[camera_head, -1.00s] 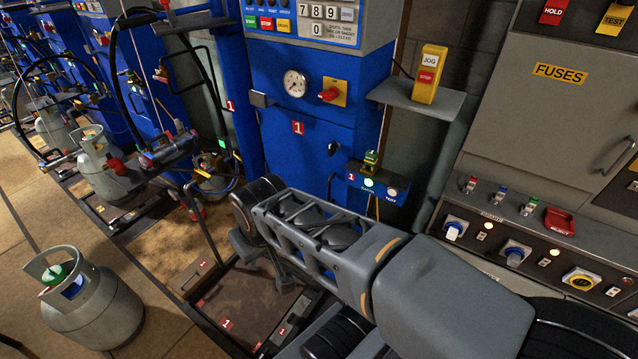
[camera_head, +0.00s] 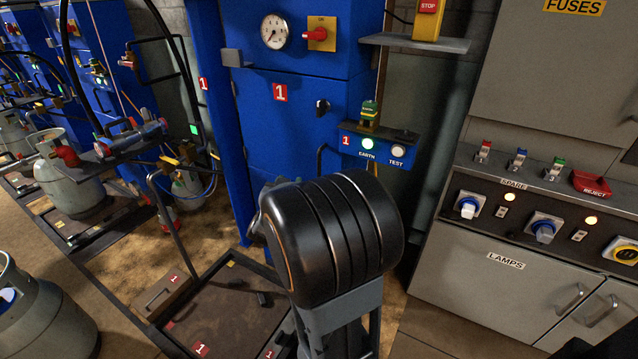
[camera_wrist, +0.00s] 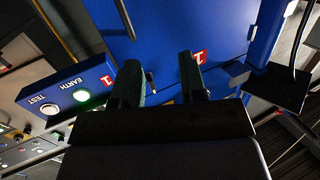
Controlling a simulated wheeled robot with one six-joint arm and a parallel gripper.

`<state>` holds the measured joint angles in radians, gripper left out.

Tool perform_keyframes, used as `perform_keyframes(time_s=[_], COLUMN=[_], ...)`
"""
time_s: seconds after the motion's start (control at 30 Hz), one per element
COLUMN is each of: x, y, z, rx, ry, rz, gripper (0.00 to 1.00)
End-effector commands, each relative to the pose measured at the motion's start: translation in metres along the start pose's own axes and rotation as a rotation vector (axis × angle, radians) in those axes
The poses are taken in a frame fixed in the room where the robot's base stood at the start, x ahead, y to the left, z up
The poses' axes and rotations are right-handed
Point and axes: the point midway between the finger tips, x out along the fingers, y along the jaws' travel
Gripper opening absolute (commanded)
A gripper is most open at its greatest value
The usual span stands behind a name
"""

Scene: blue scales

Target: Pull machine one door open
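The machine one door (camera_head: 285,125) is a blue panel with a red "1" label (camera_head: 280,92) and a small dark knob (camera_head: 322,106) at its right. It looks shut. In the wrist view, turned upside down, the blue panel (camera_wrist: 200,25) and red label (camera_wrist: 198,56) lie beyond my gripper (camera_wrist: 159,65). Its two dark fingers are apart, with a gap between them. A small dark piece (camera_wrist: 151,76) shows in that gap; I cannot tell whether it is the knob. My arm hides the gripper in the head view.
A blue EARTH/TEST box (camera_head: 380,150) juts out right of the door, with a shelf (camera_head: 415,42) above it. A grey fuse cabinet (camera_head: 530,270) stands at the right. Pipes and a gas cylinder (camera_head: 65,175) are at the left. A floor platform (camera_head: 215,305) lies in front.

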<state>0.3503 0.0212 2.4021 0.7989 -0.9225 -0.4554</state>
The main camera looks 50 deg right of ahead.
Motion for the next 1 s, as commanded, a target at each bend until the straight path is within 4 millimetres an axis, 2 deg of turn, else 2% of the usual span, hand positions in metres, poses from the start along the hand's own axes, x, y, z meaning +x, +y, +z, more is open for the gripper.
perform_keyframes(time_s=[0.03,0.23,0.37,0.8,1.0], x=[0.005,0.017,0.033,0.113,0.135], y=[0.011,0.035,0.041,0.054,0.057], z=[0.014,0.018,0.017,0.009,0.006], rx=[-0.007,-0.026,-0.028,-0.028,-0.028], ry=[0.026,0.087,0.094,0.093,0.093], rz=[0.051,0.163,0.176,0.172,0.169], gripper=[0.39,0.39,0.39,0.39,0.39])
